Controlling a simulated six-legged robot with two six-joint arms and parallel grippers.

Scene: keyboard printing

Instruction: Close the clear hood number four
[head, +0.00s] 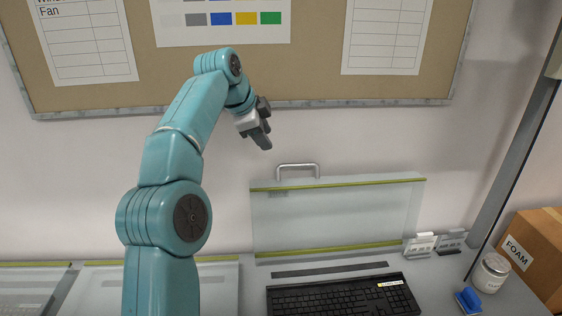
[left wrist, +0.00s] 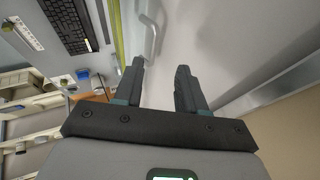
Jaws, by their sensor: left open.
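A clear hood (head: 335,218) with yellow-green edge strips stands raised, nearly upright, behind a black keyboard (head: 345,298). Its metal handle (head: 298,166) is on the top edge. No number is readable on it. My left gripper (head: 262,138) is above and left of the handle, apart from it, against the wall. In the left wrist view my left gripper (left wrist: 160,75) shows two parted fingers with nothing between them. The handle (left wrist: 152,38) lies beyond the fingertips there, and the keyboard (left wrist: 68,22) is at upper left. My right gripper is not in view.
Other clear hoods lie low at the left, one beside my arm (head: 100,280). At the right are small label stands (head: 420,245), a white jar (head: 490,273), a blue object (head: 468,300) and a foam box (head: 540,250). A pinboard (head: 320,80) hangs above; the wall between is bare.

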